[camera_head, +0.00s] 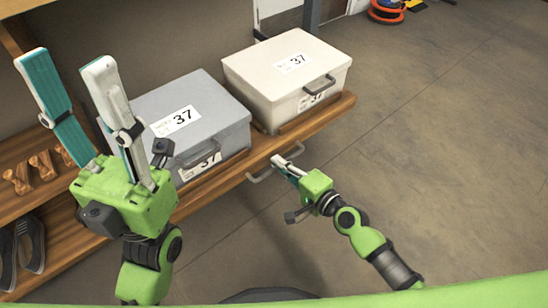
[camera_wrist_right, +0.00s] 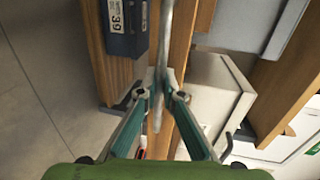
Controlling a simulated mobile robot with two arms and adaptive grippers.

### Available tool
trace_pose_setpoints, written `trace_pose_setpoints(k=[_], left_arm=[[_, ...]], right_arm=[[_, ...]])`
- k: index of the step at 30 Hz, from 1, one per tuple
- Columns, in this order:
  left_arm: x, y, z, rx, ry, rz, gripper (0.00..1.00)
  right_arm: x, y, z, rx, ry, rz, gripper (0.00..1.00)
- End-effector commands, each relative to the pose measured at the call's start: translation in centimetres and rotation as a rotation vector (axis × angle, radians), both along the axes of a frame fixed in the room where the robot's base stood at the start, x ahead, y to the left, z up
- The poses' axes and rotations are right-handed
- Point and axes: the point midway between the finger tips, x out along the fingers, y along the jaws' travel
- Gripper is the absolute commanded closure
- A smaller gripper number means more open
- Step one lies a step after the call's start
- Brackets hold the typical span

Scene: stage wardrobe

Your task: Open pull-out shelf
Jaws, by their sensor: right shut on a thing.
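The pull-out shelf (camera_head: 322,120) is a wooden board carrying a grey box and a white box. It stands out from the shelving over the floor. Its metal handle (camera_head: 262,178) is on the front edge, and in the right wrist view the handle (camera_wrist_right: 165,40) runs between the fingertips. My right gripper (camera_head: 283,163) is shut on this handle; its fingertips (camera_wrist_right: 161,78) hide part of the bar. My left gripper (camera_head: 66,62) is open and empty, fingers pointing up, in front of the shelving at the left.
The grey box (camera_head: 205,100) and white box (camera_head: 270,70), both labelled 37, have front handles. The floor to the right (camera_head: 450,130) is clear. Orange coiled things (camera_head: 385,14) lie far back.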

Motion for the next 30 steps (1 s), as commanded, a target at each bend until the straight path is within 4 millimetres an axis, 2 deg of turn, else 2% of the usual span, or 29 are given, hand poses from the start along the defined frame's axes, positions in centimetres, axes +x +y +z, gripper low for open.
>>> trace_pose_setpoints(k=[13, 14, 15, 25, 30], left_arm=[[0.0, 0.0, 0.0, 0.002, -0.001, 0.001, 0.60], [0.0, 0.0, 0.0, 0.001, 0.000, 0.001, 0.60], [0.0, 0.0, 0.0, 0.000, -0.001, 0.001, 0.60], [0.0, 0.2, 0.0, -0.009, 0.002, 0.004, 0.60], [0.0, 0.1, 0.0, -0.007, 0.001, 0.002, 0.60]], right_arm=[[-0.4, -0.2, -0.1, 0.000, 0.002, 0.001, 1.00], [-0.4, -0.2, -0.1, 0.000, 0.002, 0.001, 0.91], [-0.4, -0.2, -0.1, 0.000, 0.002, 0.001, 0.86], [-0.5, -0.3, 0.0, -0.001, 0.001, 0.000, 0.86], [-1.9, -1.4, 0.2, -0.002, 0.002, 0.000, 0.86]])
